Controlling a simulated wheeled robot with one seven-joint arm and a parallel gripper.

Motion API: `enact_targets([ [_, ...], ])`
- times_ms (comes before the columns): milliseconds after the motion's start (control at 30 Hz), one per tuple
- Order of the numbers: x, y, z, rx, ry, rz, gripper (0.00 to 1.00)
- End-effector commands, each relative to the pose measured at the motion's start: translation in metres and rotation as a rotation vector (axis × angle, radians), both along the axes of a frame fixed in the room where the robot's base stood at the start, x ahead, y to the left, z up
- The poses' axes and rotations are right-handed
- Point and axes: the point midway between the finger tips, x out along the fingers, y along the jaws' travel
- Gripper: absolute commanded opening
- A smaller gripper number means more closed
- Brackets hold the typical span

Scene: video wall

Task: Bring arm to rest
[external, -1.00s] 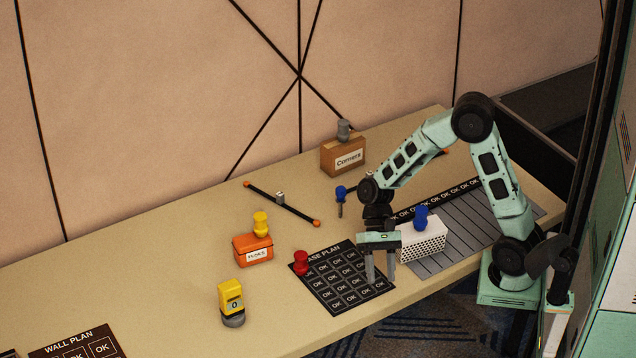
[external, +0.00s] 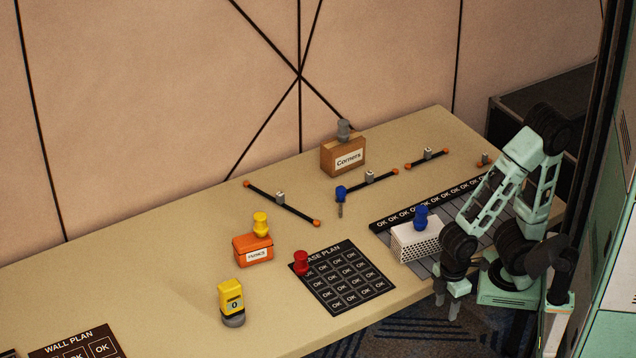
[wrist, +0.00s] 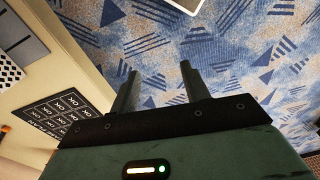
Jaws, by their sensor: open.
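My gripper (external: 448,300) hangs low at the table's front right edge, beside my base, with the arm folded back. In the wrist view my gripper (wrist: 160,92) has its two fingers apart with nothing between them, over the blue patterned carpet (wrist: 225,40). The white perforated box (external: 413,240) with a blue knob stands on the table just left of the arm, partly hidden by it.
The base plan mat (external: 345,278) lies left of my gripper, with a red knob (external: 301,262) at its corner. An orange box (external: 253,250), yellow device (external: 232,302), Corners box (external: 343,157) and several dark rods (external: 282,203) stand or lie further away.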

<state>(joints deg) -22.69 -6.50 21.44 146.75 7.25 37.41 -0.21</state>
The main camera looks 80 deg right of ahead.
Motion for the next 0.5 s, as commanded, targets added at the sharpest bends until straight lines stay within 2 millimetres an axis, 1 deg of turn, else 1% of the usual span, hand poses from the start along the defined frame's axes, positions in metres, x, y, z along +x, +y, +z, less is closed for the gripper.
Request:
enact_targets([
  [67,0.0,0.0,0.005,0.0,0.0,-0.001,0.46],
  [167,0.0,0.0,0.018,0.0,0.002,-0.002,0.46],
  [267,0.0,0.0,0.039,0.0,0.002,-0.003,0.46],
  [367,0.0,0.0,0.068,0.0,0.002,-0.004,0.46],
  [500,0.0,0.0,0.115,0.0,0.002,-0.005,0.46],
])
